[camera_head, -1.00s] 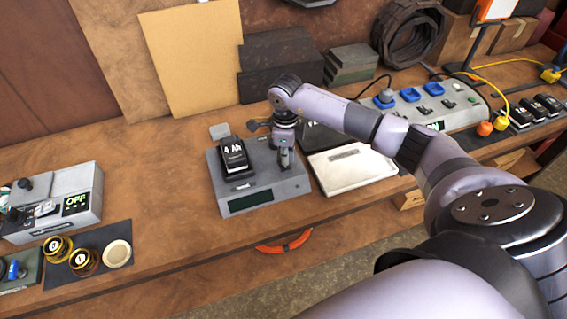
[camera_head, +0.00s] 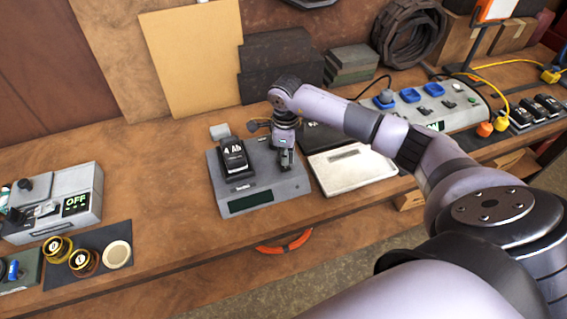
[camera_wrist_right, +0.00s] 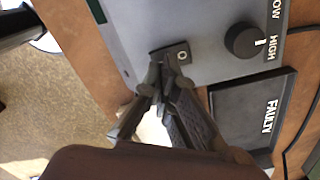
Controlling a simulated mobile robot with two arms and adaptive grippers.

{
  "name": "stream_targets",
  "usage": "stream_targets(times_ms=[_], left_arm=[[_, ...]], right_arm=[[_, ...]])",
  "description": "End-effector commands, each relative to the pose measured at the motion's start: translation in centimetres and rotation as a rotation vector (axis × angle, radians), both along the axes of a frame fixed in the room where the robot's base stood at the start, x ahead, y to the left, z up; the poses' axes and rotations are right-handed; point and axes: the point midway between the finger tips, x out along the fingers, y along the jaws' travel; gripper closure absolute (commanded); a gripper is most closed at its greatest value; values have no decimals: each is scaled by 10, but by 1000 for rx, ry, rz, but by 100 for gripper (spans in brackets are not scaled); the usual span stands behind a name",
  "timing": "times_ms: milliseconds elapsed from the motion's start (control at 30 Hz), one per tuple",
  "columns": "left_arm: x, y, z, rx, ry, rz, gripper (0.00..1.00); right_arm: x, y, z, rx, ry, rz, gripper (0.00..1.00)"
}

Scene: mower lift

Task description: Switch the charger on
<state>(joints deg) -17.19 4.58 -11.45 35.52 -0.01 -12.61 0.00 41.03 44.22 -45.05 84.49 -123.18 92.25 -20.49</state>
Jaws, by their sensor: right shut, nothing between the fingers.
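The charger (camera_head: 280,190) is a grey box on the bench with a dark, blank display (camera_head: 250,201) on its front. A black battery marked 4 Ah (camera_head: 233,157) sits on its left part. My right gripper (camera_head: 286,168) is shut and empty, low over the right part of the charger. In the right wrist view its fingertips (camera_wrist_right: 168,68) are at a small dark switch (camera_wrist_right: 182,54) marked O, partly covering it; I cannot tell whether they touch it. A black knob (camera_wrist_right: 244,40) with LOW and HIGH marks is beside it. My left gripper is out of view.
A black FAULTY mat (camera_wrist_right: 250,112) and a pale flat tray (camera_head: 352,170) lie right of the charger. A grey unit reading OFF (camera_head: 82,215) stands at the left. Bare bench (camera_head: 160,185) lies between them.

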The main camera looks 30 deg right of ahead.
Motion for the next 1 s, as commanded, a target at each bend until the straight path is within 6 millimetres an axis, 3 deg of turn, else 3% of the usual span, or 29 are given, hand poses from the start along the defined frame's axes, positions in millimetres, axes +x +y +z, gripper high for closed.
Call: stream_targets(times_ms=[1000], left_arm=[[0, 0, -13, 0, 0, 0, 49]], right_arm=[[0, 0, -15, 0, 0, 0, 100]])
